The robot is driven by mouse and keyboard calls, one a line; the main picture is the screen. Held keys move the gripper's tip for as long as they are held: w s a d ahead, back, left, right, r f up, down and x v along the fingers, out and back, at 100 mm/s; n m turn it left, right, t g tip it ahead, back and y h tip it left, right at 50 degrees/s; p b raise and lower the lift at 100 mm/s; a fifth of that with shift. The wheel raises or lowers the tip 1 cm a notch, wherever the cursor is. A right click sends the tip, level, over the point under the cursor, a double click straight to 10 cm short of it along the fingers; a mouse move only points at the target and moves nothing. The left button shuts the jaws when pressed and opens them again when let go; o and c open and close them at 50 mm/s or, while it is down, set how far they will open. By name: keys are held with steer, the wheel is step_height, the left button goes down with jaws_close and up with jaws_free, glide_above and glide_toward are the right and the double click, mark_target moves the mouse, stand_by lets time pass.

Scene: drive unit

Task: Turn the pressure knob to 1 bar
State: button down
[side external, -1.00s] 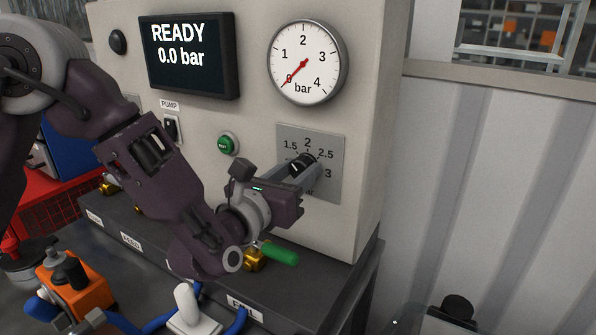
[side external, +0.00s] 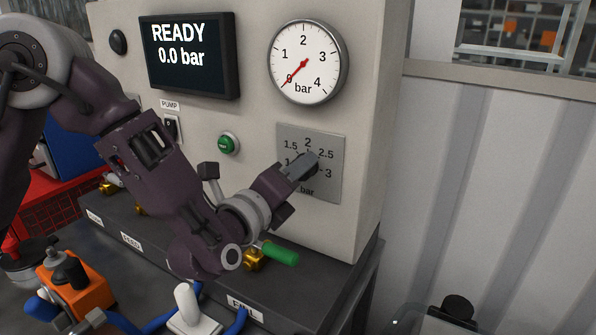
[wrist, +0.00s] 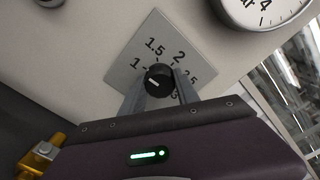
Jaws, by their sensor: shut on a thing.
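The pressure knob (wrist: 159,74) is black and round with a white pointer line, on a grey dial plate (wrist: 119,68). In the wrist view its line points left and slightly down, below the "1" mark. My gripper (wrist: 161,84) has one finger on each side of the knob and is shut on it. In the side view my gripper (side external: 307,163) covers most of the knob and part of the dial plate (side external: 327,187). The round gauge (side external: 304,62) has its red needle at 0. The screen (side external: 187,55) reads READY, 0.0 bar.
A green start button (side external: 228,144) and the pump switch (side external: 171,127) are on the panel left of the dial. A green-handled valve (side external: 279,254) sits just below my gripper. An orange device (side external: 78,287) and blue hoses stand at the front left.

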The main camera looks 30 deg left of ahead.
steer(key=shift+n, duration=0.5)
stand_by(0.3)
steer(key=c, duration=0.9)
jaws_free()
steer(key=s, duration=0.7)
steer(key=shift+a+n, duration=0.1)
steer(key=shift+n, duration=0.2)
